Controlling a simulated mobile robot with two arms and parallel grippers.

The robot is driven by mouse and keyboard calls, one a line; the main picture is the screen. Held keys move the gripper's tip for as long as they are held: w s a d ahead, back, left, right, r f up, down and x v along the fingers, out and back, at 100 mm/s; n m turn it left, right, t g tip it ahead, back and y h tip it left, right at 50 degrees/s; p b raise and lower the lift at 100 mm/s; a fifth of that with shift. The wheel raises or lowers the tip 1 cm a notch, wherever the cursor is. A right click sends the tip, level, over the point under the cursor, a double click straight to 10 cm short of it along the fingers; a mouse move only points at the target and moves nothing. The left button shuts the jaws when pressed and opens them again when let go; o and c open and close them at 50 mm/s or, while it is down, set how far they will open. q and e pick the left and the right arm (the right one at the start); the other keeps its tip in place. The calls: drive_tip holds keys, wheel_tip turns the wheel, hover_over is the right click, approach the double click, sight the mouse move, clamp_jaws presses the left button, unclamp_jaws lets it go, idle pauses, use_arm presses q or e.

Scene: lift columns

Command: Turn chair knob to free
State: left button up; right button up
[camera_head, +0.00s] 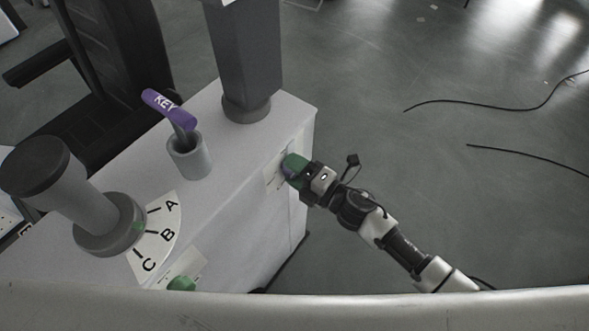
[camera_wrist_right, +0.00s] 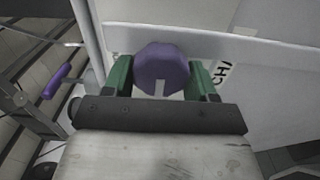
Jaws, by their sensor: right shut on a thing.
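The chair knob is a purple, many-sided knob with a pale pointer mark. It shows in the right wrist view (camera_wrist_right: 163,70) on the side of a white cabinet. In that view my right gripper (camera_wrist_right: 162,80) has its green fingers on both sides of the knob, shut on it. In the head view my right gripper (camera_head: 292,168) reaches the cabinet side from the right and mostly hides the knob. A label with partly visible letters (camera_wrist_right: 220,72) sits beside the knob; its full text is hidden. My left gripper does not show clearly in either view.
The white cabinet (camera_head: 240,150) carries a purple KEY handle (camera_head: 168,108) in a grey socket, a dark column (camera_head: 245,60) and a grey lever (camera_head: 75,195) beside an A, B, C dial (camera_head: 165,235). A green part (camera_head: 181,284) is at the front. Cables (camera_head: 500,103) lie on the open floor to the right.

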idle(0.5)
drive_tip(key=o, duration=0.9)
drive_tip(key=b+v, duration=0.1)
drive_tip(key=v, duration=1)
